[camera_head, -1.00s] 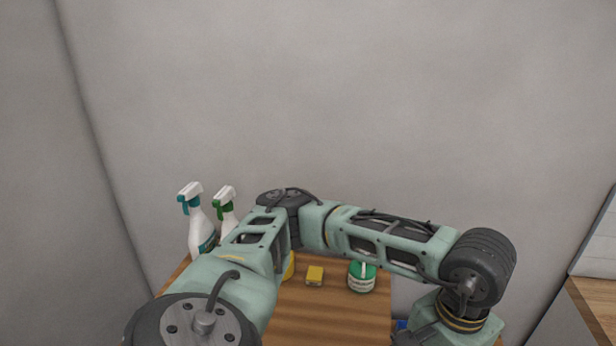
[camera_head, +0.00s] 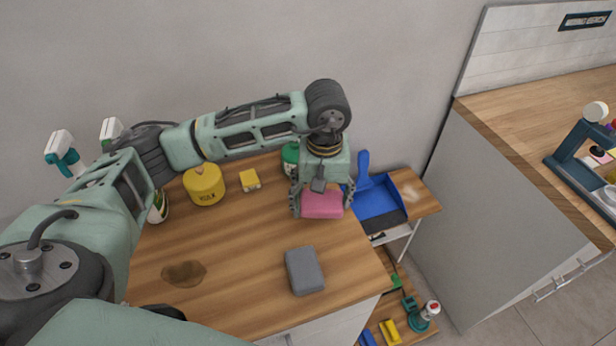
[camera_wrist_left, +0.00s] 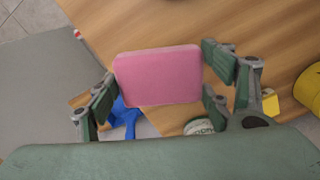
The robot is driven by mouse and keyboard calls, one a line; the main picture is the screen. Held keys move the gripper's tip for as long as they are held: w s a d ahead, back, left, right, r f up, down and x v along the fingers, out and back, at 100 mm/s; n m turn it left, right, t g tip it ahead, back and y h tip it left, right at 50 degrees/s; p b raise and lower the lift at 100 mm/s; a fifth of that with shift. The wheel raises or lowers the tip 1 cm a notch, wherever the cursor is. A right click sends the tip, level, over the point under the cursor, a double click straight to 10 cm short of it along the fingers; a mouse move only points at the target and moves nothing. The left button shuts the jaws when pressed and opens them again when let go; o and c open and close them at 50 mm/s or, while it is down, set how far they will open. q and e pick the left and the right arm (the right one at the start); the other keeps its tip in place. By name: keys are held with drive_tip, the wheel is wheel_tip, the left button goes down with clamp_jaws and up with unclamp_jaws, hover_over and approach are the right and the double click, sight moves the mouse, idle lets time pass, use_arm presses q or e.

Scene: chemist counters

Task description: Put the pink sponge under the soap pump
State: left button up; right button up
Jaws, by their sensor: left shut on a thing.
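The pink sponge (camera_head: 322,206) is held between the fingers of my left gripper (camera_head: 321,194), above the wooden table's right part. In the left wrist view the pink sponge (camera_wrist_left: 158,75) spans the gap between the finger pads of my left gripper (camera_wrist_left: 160,88). A green bottle (camera_head: 289,156), which may be the soap pump, stands just behind and left of the gripper in the head view. The gripper and arm partly hide it, and its top is not visible. Its pale label (camera_wrist_left: 198,126) shows low in the wrist view. My right gripper is not in view.
A grey sponge (camera_head: 305,270), yellow sponge (camera_head: 250,180) and yellow canister (camera_head: 205,184) are on the table (camera_head: 240,250), with a brown stain (camera_head: 184,273). Spray bottles (camera_head: 62,153) stand left. A blue dustpan (camera_head: 377,203) lies right. The table's middle is clear.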

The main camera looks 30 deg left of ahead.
use_arm(q)
drive_tip(key=w+a, duration=0.2)
drive_tip(key=w+a+p, duration=0.1)
drive_tip(key=w+a, duration=0.1)
drive_tip(key=a, duration=0.1)
drive_tip(key=shift+w+a+r, duration=0.1)
drive_tip(key=shift+w, duration=0.2)
drive_tip(key=shift+w+a+p, duration=0.35)
drive_tip(key=shift+a+p, duration=0.05)
drive_tip(key=shift+w+a+f, duration=0.1)
drive_tip(key=shift+a+f, duration=0.05)
drive_tip(key=shift+f, duration=0.05)
wheel_tip(320, 180, down, 3)
drive_tip(key=shift+r+p, duration=0.15)
drive_tip(key=shift+p, duration=0.8)
drive_tip(key=shift+f, duration=0.25)
drive_tip(key=shift+f+b, duration=0.35)
drive_tip(key=shift+b, duration=0.15)
drive_tip(key=shift+f+b, duration=0.3)
drive_tip(key=shift+b, duration=0.1)
drive_tip(key=o, duration=0.8)
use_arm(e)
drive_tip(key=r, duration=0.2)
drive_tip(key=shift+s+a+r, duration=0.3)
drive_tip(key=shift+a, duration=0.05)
